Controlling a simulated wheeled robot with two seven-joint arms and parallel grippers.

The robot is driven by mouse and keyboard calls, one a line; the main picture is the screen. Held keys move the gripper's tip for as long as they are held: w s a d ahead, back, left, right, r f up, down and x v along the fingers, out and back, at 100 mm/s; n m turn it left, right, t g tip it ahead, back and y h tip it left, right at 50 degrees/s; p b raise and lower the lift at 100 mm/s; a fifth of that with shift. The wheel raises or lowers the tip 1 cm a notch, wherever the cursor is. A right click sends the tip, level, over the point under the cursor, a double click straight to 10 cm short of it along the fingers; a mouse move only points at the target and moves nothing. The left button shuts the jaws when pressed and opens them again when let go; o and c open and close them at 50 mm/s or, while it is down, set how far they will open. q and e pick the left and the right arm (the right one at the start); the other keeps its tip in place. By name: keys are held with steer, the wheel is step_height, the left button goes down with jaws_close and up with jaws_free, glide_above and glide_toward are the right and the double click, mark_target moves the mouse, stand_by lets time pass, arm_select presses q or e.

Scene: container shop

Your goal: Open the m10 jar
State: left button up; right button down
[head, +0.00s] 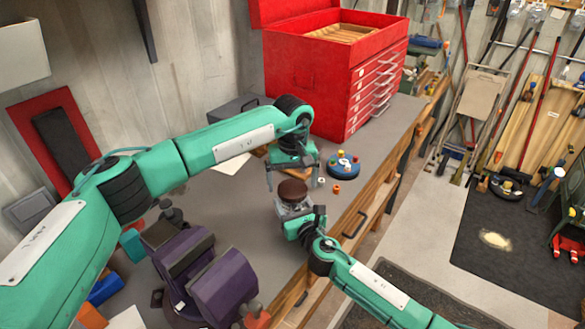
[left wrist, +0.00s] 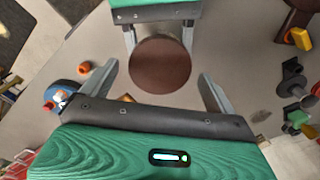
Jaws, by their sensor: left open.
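The m10 jar (head: 289,208) is a clear glass jar with a brown round lid (head: 293,190). It stands upright on the grey workbench near its front edge, and the lid is on it. My left gripper (head: 292,180) is open above the jar, its fingers on either side of the lid and apart from it. In the left wrist view the lid (left wrist: 160,65) lies between the open fingers. My right gripper (head: 298,220) reaches in from the front right. Its fingers (left wrist: 158,38) flank the jar body below the lid and appear shut on it; the contact is partly hidden.
A blue round tray (head: 343,168) with small coloured pieces lies right of the jar, with a small orange piece (head: 336,188) near it. A red tool chest (head: 335,75) stands behind. A dark purple device (head: 205,270) stands front left.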

arm_select(q)
steer(key=shift+f, duration=0.7)
steer(key=c, duration=1)
